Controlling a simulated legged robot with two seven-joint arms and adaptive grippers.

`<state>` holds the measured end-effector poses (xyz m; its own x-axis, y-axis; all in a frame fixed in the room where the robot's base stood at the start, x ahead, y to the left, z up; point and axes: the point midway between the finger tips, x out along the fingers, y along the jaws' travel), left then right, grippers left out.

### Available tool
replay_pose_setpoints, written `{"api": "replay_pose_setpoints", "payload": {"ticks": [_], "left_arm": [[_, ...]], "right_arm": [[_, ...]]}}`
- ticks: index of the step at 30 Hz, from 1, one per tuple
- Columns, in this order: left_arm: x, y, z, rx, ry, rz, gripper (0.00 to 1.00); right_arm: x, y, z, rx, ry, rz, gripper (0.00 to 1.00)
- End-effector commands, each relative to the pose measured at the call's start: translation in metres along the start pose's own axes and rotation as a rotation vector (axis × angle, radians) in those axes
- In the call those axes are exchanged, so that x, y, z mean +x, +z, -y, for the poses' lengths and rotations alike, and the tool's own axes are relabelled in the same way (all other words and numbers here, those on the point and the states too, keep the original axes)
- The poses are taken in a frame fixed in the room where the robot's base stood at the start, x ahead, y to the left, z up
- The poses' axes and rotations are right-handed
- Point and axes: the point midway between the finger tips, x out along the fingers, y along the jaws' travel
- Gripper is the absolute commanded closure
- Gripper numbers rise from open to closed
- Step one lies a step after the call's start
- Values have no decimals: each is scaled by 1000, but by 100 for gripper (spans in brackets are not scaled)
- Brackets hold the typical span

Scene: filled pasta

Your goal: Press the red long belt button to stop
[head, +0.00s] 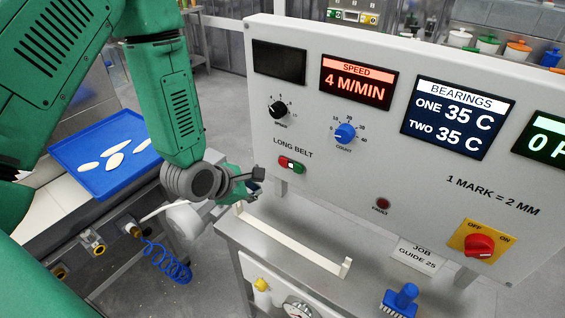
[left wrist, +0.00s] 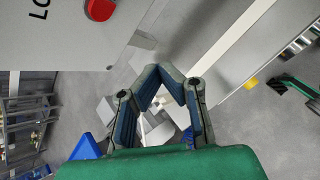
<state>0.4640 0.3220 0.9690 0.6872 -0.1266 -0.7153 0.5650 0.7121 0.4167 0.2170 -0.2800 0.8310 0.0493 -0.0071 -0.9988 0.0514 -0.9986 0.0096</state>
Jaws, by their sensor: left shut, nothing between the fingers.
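The LONG BELT button plate in the head view carries a red button (head: 284,161) at its left end, a white middle and a green end at right. In the left wrist view the red button (left wrist: 100,10) shows at the top edge, beside part of the lettering. My left gripper (head: 257,180) is shut and empty, low and to the left of the button plate, apart from the red button. Its fingers (left wrist: 172,82) come together at the tips in the left wrist view. My right gripper is not in view.
The grey panel (head: 345,195) also has two knobs, displays and a red OFF/ON switch (head: 479,245). Below it, a metal ledge (head: 290,255) holds a white bracket (head: 290,243) and a blue brush (head: 403,298). A blue tray (head: 70,152) with pasta pieces is at left.

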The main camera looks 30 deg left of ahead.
Motion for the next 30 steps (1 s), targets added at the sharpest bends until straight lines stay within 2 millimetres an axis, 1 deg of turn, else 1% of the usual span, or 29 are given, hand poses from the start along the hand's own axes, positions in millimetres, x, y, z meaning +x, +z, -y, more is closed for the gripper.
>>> {"api": "replay_pose_setpoints", "payload": {"ticks": [9,15,21,30], "left_arm": [[31,23,-22,6,2,3,100],[46,34,-35,0,2,2,100],[54,40,-41,1,2,2,100],[56,41,-41,1,1,1,100]], "right_arm": [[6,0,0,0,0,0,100],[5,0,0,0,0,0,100],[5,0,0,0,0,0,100],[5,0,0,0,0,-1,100]]}}
